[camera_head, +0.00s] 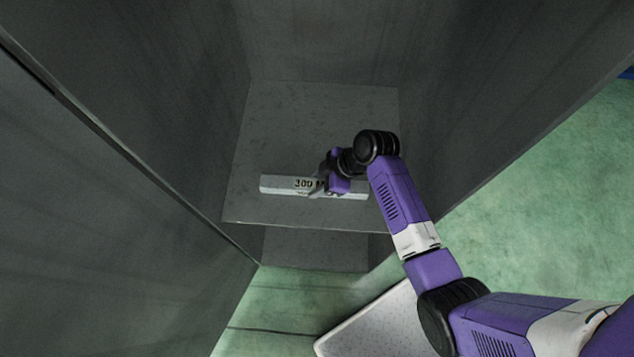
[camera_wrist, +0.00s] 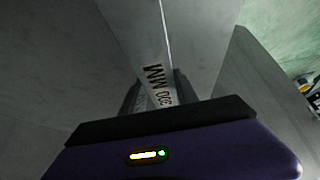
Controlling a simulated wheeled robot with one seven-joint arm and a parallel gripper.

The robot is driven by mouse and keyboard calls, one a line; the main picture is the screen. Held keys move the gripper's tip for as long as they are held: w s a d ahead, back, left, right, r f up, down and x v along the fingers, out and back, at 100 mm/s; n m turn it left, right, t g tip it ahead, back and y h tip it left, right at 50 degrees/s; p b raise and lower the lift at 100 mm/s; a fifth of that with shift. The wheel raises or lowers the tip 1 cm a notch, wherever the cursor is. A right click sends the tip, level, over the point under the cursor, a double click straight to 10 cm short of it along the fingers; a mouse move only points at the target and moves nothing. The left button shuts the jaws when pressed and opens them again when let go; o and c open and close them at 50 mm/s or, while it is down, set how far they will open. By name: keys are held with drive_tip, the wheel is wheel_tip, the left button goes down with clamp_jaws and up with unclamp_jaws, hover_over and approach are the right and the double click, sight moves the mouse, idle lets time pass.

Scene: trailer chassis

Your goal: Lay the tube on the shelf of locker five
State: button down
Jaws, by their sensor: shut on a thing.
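The tube (camera_head: 285,184) is a pale grey square bar with a dark "300 MM" marking. It lies crosswise over the front part of the grey locker shelf (camera_head: 300,125). My gripper (camera_head: 326,187) is shut around the tube right of its middle, reaching in from the right. In the wrist view the tube (camera_wrist: 140,35) runs between my dark fingers (camera_wrist: 158,93), with its marking showing. The tube looks level and very near the shelf; I cannot tell if it touches. No locker number shows.
Tall grey locker walls stand close on the left (camera_head: 180,100) and right (camera_head: 480,110). The shelf behind the tube is bare. Below its front edge is a lower grey surface (camera_head: 310,248). A pale speckled panel (camera_head: 375,330) is on the green floor (camera_head: 560,210).

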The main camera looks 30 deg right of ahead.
drive_tip(key=shift+w+f, duration=0.1)
drive_tip(key=shift+f, duration=0.15)
drive_tip(key=c, duration=0.9)
unclamp_jaws()
drive_tip(key=shift+r, duration=0.25)
drive_tip(key=v, duration=0.7)
drive_tip(key=shift+d+r+b, duration=0.15)
drive_tip(key=shift+b, duration=0.2)
drive_tip(key=shift+s, duration=0.2)
